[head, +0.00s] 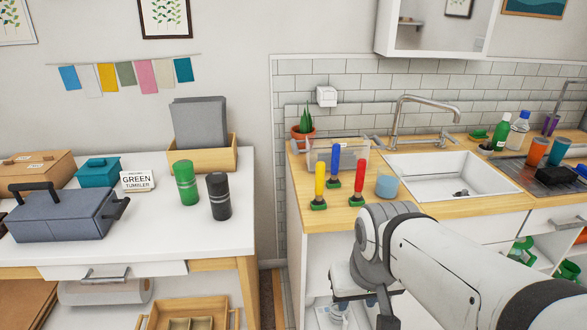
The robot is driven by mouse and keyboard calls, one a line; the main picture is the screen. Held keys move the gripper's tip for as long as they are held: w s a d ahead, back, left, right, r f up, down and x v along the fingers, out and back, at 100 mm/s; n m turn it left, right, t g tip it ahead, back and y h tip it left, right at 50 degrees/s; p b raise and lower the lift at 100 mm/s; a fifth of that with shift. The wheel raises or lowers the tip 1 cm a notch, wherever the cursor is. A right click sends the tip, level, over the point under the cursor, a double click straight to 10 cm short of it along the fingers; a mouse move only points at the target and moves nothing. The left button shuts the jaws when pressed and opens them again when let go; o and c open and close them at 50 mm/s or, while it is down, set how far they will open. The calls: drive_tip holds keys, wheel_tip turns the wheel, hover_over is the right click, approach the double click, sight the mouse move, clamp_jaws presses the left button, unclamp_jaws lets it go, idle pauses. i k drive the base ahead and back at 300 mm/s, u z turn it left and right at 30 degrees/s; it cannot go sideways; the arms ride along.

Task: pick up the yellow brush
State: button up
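The yellow brush (320,181) stands upright on the wooden counter (299,210) to the left of the sink, with its green head down. A blue brush (335,162) and a red brush (359,178) stand close to its right. My gripper (358,304) hangs in front of the counter, below its top and to the lower right of the yellow brush. It is apart from all three brushes. The fingers are small and partly hidden by my arm, so their opening is unclear.
A light blue cup (387,186) stands right of the red brush. A clear bin (342,156) and a potted plant (304,121) are behind the brushes. The sink (450,180) has a tall faucet (398,118). A white table (165,240) stands left, across a gap.

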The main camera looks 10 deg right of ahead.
sight(318, 204)
drive_tip(key=z, duration=0.05)
drive_tip(key=i, duration=1)
drive_tip(key=u, duration=0.05)
